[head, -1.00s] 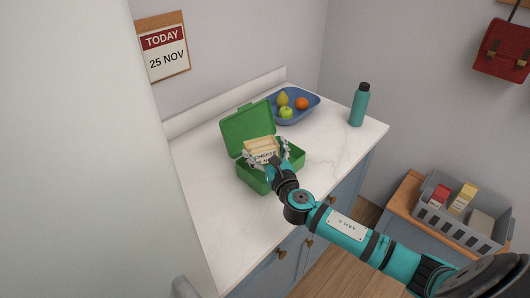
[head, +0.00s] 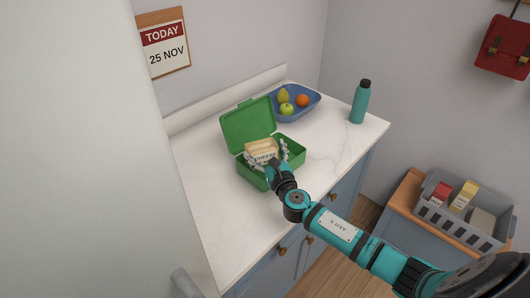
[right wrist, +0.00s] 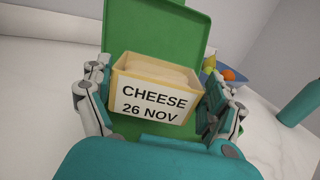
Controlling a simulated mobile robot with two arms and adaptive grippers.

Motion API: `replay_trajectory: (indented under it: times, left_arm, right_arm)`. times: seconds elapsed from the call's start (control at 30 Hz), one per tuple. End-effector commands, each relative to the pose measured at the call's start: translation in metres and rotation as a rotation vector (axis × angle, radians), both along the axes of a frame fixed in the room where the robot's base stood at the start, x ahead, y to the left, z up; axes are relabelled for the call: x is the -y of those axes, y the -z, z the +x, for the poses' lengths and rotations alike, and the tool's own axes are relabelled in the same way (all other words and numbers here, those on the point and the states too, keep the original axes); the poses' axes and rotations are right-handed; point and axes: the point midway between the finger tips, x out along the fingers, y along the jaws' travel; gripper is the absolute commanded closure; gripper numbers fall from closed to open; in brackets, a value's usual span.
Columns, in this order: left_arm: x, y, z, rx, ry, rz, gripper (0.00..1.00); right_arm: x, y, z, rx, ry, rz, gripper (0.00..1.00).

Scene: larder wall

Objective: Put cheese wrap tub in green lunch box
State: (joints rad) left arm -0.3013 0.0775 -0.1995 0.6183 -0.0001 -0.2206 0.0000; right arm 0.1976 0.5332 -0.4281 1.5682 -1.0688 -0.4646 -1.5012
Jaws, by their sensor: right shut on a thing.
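The cheese wrap tub (head: 264,151) is a pale yellow open tub with a white label reading "CHEESE 26 NOV"; it also fills the middle of the right wrist view (right wrist: 155,95). My right gripper (head: 266,157) is shut on it, with a finger on each side in the right wrist view (right wrist: 158,100). The green lunch box (head: 292,167) stands on the counter with its lid open and leaning back. The tub is at the box's opening, over or partly inside its left part. I cannot tell whether it touches the bottom. My left gripper is not in view.
A blue bowl (head: 310,106) with fruit stands behind the box, and a teal bottle (head: 360,102) stands at the counter's far right corner. A grey basket (head: 452,227) with packages sits on a lower cabinet at right. The white counter (head: 208,212) is clear in front.

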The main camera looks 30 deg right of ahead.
Motion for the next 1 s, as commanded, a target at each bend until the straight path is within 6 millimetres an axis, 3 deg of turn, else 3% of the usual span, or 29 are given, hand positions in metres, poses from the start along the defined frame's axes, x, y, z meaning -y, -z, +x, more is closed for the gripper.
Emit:
replay_trajectory:
  times: [0.27, 0.3, 0.37, 0.67, 0.8, 1.0]
  left_arm:
    - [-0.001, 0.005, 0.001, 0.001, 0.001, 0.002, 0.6]
    - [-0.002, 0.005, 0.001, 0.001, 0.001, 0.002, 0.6]
    - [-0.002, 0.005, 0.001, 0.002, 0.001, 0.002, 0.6]
    - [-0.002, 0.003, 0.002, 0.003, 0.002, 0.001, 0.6]
    - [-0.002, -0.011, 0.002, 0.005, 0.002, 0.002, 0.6]
    - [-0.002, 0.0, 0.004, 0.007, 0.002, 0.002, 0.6]
  right_arm:
    - [0.0, 0.005, 0.0, 0.001, 0.0, 0.0, 0.48]
    - [0.0, 0.006, 0.0, -0.001, 0.0, 0.0, 0.07]
    - [0.0, 0.006, 0.0, 0.0, 0.0, 0.0, 0.0]
    - [0.0, 0.004, 0.0, 0.0, 0.0, 0.0, 0.0]
    - [0.0, -0.012, 0.0, 0.001, 0.0, 0.0, 0.0]
    - [-0.005, -0.002, -0.043, -0.004, -0.002, -0.001, 0.0]
